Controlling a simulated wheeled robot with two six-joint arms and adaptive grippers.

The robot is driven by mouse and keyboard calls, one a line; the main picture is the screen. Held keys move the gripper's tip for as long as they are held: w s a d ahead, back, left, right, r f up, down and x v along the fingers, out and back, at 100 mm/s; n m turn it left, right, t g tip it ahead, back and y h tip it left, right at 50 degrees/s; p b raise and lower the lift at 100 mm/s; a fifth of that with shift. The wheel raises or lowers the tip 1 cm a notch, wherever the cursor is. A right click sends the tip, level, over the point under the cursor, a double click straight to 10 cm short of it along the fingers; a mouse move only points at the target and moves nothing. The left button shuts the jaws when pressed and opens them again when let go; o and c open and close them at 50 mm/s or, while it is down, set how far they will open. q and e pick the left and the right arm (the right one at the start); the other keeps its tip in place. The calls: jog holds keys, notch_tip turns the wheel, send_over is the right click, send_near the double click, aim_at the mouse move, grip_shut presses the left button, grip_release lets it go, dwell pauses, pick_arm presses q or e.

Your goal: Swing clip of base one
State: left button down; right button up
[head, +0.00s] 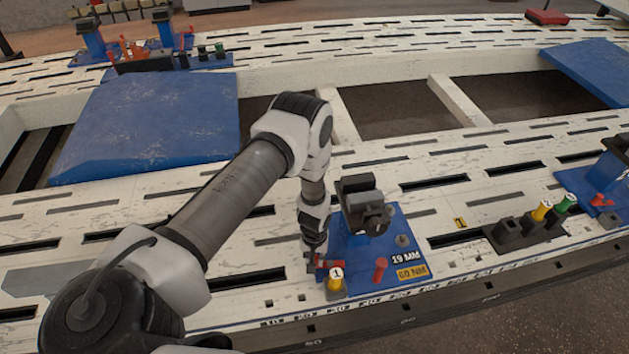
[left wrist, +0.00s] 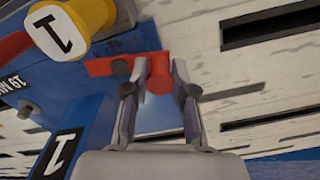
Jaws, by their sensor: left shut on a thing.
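My left gripper (head: 314,262) is down at the plate's left edge, shut on the red clip. The clip's red bar (left wrist: 103,67) sticks out between the fingers (left wrist: 160,80) toward the yellow cap. The gripper hides part of the clip.
To the right stands a dark holder (head: 512,232) with a yellow and a green cap. Another blue base (head: 590,190) is at the right edge. Blue pads (head: 150,125) lie beyond. The slotted bench top between the bases is mostly clear.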

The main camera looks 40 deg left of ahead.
dwell(0.4)
pick_arm(q)
jog(key=c, duration=0.9)
grip_release()
notch_tip(320, 180, up, 12)
